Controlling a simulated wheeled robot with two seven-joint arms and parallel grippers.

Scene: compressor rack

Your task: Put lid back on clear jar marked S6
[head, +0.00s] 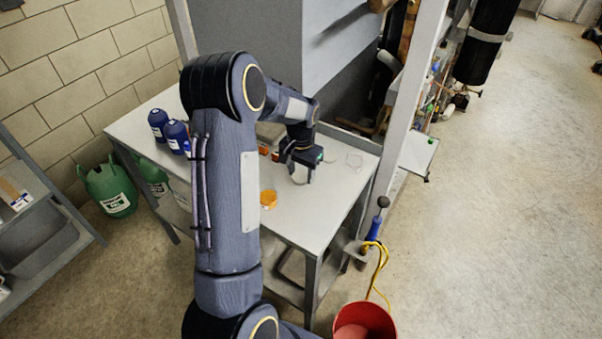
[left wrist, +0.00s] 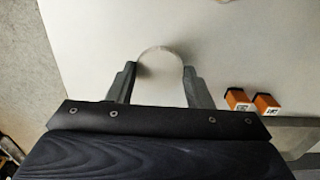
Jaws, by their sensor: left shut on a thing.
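My left gripper (head: 300,178) is above the right part of the grey table (head: 318,208). It is shut on a clear round piece, seen in the left wrist view (left wrist: 160,62) between the two fingers (left wrist: 160,78). I cannot tell whether this piece is the lid or the jar. Another faint clear round outline (head: 354,160) is on the table just right of the gripper, apart from it. No S6 mark can be read. My right gripper is not in view.
An orange container (head: 268,199) stands near the table's front. Small orange boxes (head: 264,149) are behind the gripper; two show in the left wrist view (left wrist: 237,99). Blue bottles (head: 176,136) stand at the left. A pale post (head: 405,95) rises at the table's right; a red bucket (head: 364,322) is below.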

